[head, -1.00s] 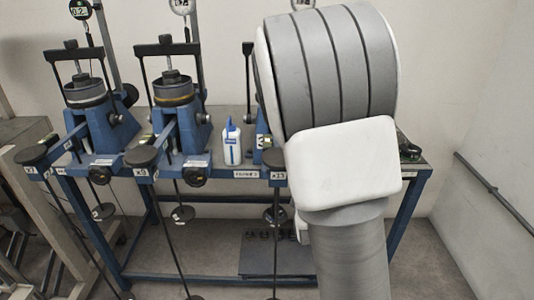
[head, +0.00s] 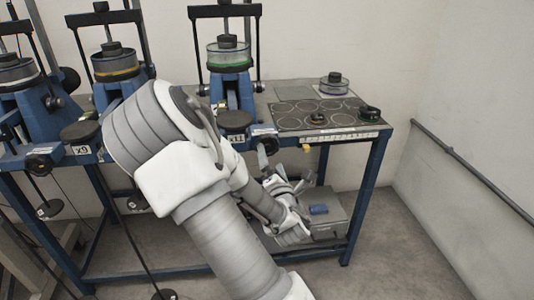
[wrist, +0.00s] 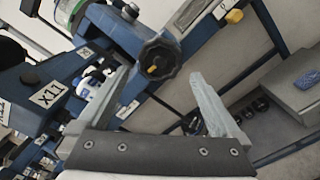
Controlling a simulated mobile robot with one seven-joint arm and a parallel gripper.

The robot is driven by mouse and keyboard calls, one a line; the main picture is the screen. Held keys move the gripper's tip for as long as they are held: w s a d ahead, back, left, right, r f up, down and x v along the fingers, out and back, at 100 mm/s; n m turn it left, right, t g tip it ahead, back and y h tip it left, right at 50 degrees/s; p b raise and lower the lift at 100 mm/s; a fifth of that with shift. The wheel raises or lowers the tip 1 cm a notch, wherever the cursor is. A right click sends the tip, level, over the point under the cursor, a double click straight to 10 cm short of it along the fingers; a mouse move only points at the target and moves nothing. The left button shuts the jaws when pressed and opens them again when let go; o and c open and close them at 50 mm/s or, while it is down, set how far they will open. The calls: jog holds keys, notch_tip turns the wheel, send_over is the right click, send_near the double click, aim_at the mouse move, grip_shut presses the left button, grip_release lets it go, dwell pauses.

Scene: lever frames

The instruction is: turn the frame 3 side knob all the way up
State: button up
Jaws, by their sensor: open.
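Frame 3 (head: 229,82) is the blue stand with the green-ringed cell, right of the other two stands in the head view. In the wrist view, a black lobed knob (wrist: 160,59) with a yellow mark is on the blue rail just beyond my fingertips. A smaller dark knob (wrist: 130,11) is on the stand above it; I cannot tell for certain which is the side knob. My gripper (wrist: 160,76) is open and empty, its two fingers apart and pointing towards the lobed knob, with no clear contact. In the head view my arm hides part of the bench front.
The bench top (head: 295,92) holds a dark ringed plate and a loose cell (head: 334,85). A grey box (head: 325,222) with a blue item stands low behind my wrist.

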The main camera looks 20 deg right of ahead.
aim_at(268, 148)
jog(key=x, duration=0.7)
jog(key=shift+w+d, duration=0.1)
jog(key=shift+w, duration=0.2)
jog(key=shift+c, duration=0.7)
jog(key=shift+f, duration=0.1)
grip_shut()
